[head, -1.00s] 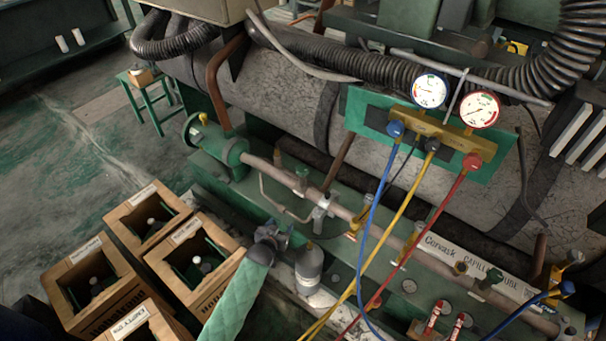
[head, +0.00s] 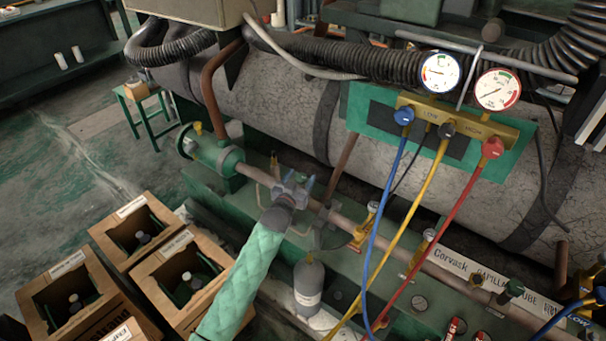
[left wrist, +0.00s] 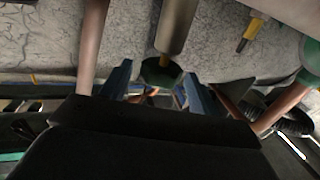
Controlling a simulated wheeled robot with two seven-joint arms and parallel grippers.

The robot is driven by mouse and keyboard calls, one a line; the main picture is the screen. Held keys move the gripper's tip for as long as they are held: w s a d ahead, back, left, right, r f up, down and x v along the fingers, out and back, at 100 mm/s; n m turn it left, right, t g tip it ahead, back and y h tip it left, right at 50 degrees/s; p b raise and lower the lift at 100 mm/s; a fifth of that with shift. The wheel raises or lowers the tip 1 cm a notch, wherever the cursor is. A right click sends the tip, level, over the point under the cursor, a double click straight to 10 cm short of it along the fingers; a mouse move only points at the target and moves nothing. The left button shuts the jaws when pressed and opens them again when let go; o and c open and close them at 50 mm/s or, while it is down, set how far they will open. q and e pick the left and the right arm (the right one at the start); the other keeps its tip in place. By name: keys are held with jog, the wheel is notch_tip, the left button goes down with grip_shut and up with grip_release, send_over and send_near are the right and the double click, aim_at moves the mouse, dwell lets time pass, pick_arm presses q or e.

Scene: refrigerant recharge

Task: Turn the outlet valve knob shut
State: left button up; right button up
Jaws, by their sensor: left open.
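My left gripper (head: 296,184) is over the copper pipe (head: 255,174) on the green bench, at the end of my green-sleeved arm. Its two blue-grey fingers also show in the left wrist view (left wrist: 157,88), apart and open. Between them in that view is a dark green round knob (left wrist: 160,77) on a brass stem; I take it for the outlet valve knob. I cannot tell whether the fingers touch it. In the head view this knob is hidden by the gripper. My right gripper is not in view.
A grey cylinder (head: 308,287) stands just below the gripper. Blue (head: 387,205), yellow (head: 424,205) and red (head: 441,232) hoses hang from the gauge manifold (head: 458,125) to the right. Wooden crates (head: 133,226) with bottles stand at lower left.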

pick_arm(q)
jog(key=shift+x, duration=1.5)
jog(key=c, duration=1)
jog(key=shift+r, duration=0.1)
jog(key=shift+h, duration=0.3)
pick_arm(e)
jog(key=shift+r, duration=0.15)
